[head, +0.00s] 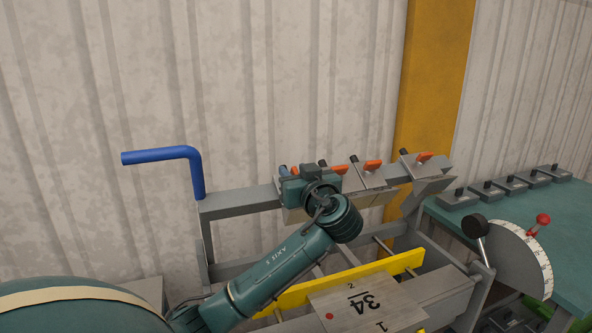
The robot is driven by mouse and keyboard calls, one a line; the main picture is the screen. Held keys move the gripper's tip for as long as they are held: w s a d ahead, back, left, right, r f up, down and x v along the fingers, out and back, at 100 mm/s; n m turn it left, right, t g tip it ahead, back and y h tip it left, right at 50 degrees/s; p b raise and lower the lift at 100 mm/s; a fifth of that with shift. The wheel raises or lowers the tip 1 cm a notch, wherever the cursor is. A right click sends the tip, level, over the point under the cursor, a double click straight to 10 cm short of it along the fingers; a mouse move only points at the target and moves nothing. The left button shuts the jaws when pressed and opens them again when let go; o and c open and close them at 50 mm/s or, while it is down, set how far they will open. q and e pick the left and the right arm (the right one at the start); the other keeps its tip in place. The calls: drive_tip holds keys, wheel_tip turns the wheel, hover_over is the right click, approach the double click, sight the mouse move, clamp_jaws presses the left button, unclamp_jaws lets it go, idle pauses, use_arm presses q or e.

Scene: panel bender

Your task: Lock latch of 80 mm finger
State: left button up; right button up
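My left gripper (294,183) reaches in over the left part of the bender's upper beam. Its wrist hides the fingertips, so I cannot see whether it is open or touches anything. Several clamping fingers sit along the beam. The rightmost finger (432,184) is wide, with an orange latch (424,156) on top. Further left, a finger (366,179) has an orange latch (373,165), and another orange latch (341,170) shows right beside my gripper. I cannot read any size marks, so I cannot tell which finger is the 80 mm one. My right gripper is out of view.
A blue bent handle (165,156) rises at the left end of the beam. A yellow bar (345,284) and a plate marked 34 (362,302) lie below. Several grey blocks sit on the green table (570,235).

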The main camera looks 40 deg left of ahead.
use_arm(q)
drive_tip(key=shift+c, duration=0.4)
clamp_jaws()
drive_tip(key=shift+m+t, duration=0.4)
drive_tip(key=shift+f+m+t+h, duration=0.1)
drive_tip(key=shift+m+t+h, duration=0.8)
drive_tip(key=shift+m, duration=0.3)
drive_tip(key=m+t+h, duration=0.3)
drive_tip(key=m, duration=0.1)
drive_tip(key=shift+d+m, duration=0.1)
drive_tip(key=shift+m, duration=0.3)
drive_tip(key=m+t+h, duration=0.1)
drive_tip(key=m+h, duration=0.3)
drive_tip(key=shift+m+h, duration=0.3)
drive_tip(key=shift+h, duration=0.1)
drive_tip(key=m+h, duration=0.5)
drive_tip(key=m, duration=0.1)
drive_tip(key=shift+w+g+h, duration=0.1)
drive_tip(key=shift+g+h, duration=0.2)
drive_tip(key=shift+d+m+g+h, duration=0.15)
drive_tip(key=shift+m+g+h, duration=0.65)
drive_tip(key=shift+m+h, duration=0.6)
